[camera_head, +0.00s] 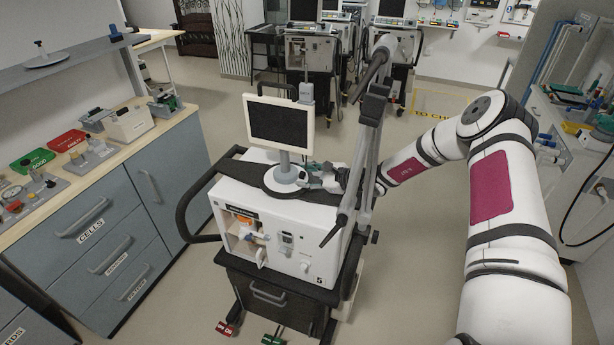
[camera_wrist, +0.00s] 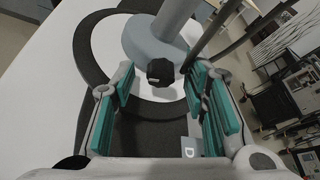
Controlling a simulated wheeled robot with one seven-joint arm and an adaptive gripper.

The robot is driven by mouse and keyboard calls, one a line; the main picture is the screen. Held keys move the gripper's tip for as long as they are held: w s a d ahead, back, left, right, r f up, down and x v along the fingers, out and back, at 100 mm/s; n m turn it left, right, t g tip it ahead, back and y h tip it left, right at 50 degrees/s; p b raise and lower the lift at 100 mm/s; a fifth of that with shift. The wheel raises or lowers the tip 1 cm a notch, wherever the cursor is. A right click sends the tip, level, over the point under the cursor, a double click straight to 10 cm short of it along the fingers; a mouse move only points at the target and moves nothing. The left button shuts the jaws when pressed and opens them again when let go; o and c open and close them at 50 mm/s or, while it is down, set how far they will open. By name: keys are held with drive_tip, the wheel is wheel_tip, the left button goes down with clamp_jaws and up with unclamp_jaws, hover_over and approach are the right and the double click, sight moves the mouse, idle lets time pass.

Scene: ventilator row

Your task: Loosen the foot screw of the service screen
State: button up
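The service screen (camera_head: 279,124) stands upright on top of a white ventilator (camera_head: 275,222), on a grey round foot (camera_head: 284,179). In the wrist view the foot (camera_wrist: 150,42) carries a black knob-like foot screw (camera_wrist: 160,72) on its near side. My gripper (camera_head: 313,173) is at the right of the foot in the head view. In the wrist view my gripper (camera_wrist: 160,88) is open, with its teal pads left and right of the screw and a gap visible on both sides. The screw is too small to make out in the head view.
A grey pole stands just right of the screen, close to my arm. A dark ring-shaped mark (camera_wrist: 88,48) surrounds the foot on the white top. A counter with drawers (camera_head: 105,215) is at left; more ventilators (camera_head: 307,50) stand behind. Floor is clear between.

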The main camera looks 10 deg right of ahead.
drive_tip(key=v, duration=1.1)
drive_tip(key=shift+s+d+r, duration=0.1)
drive_tip(key=shift+s+d, duration=0.15)
drive_tip(key=shift+s, duration=0.15)
drive_tip(key=shift+d, duration=0.1)
